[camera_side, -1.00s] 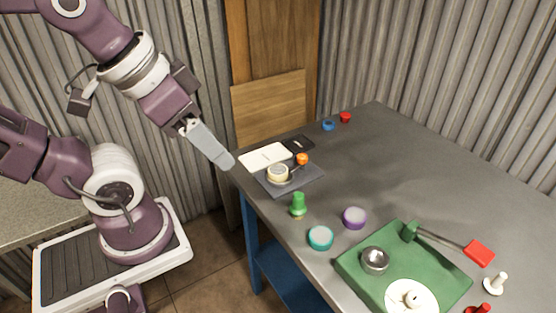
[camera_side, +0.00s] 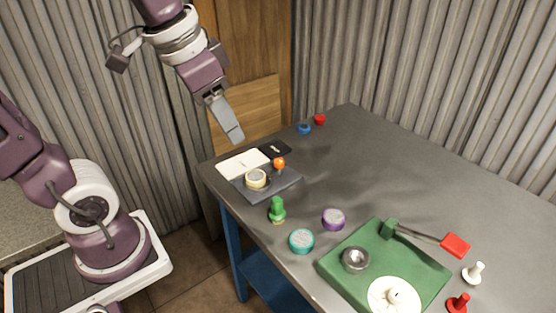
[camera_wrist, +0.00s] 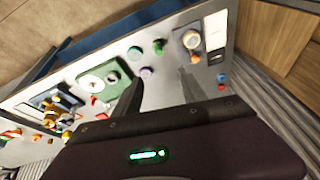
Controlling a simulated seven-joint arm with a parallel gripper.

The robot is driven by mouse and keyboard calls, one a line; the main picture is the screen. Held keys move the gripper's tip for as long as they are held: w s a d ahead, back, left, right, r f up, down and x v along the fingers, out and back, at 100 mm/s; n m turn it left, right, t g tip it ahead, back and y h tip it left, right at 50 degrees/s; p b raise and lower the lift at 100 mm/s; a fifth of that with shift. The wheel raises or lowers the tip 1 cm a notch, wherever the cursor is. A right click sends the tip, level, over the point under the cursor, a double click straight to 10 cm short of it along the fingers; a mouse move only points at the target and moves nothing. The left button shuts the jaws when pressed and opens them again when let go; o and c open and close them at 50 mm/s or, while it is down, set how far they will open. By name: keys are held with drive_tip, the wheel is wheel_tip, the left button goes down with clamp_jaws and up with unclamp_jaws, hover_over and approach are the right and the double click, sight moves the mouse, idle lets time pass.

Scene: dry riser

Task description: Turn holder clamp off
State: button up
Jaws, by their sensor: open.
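A dark grey plate (camera_side: 285,187) lies near the table's left corner, bearing a cream ring-shaped holder (camera_side: 256,179) and a small lever with an orange knob (camera_side: 279,162). A green base (camera_side: 333,262) farther right bears a metal cup (camera_side: 355,260), a white disc (camera_side: 384,298) and a lever with a red handle (camera_side: 455,245). I cannot tell which lever is the clamp's. My gripper (camera_side: 236,138) is open and empty, above and behind the grey plate, touching nothing. In the wrist view, the cream holder (camera_wrist: 190,40) shows beyond the two spread fingers (camera_wrist: 160,92).
A white card (camera_side: 240,164) and a black card (camera_side: 275,149) lie beside the plate. A green peg (camera_side: 277,210), teal disc (camera_side: 301,241) and purple disc (camera_side: 333,219) stand in front. Blue (camera_side: 304,128) and red (camera_side: 320,119) pieces stand behind. The table's right rear is clear.

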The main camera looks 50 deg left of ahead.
drive_tip(key=w+a+f+m+g, duration=0.1)
drive_tip(key=w+a+f, duration=0.1)
drive_tip(key=w, duration=0.4)
drive_tip(key=w+a+f+m+g, duration=0.1)
drive_tip(key=w+a+f, duration=0.15)
drive_tip(key=w, duration=0.35)
drive_tip(key=m+g, duration=0.2)
drive_tip(key=m, duration=0.1)
hover_over(280, 160)
wheel_tip(280, 160, down, 14)
drive_tip(key=shift+s+r, duration=0.1)
drive_tip(key=shift+r, duration=0.15)
wheel_tip(280, 160, down, 7)
drive_tip(key=shift+a+r, duration=0.1)
drive_tip(key=shift+f, duration=0.45)
clamp_jaws()
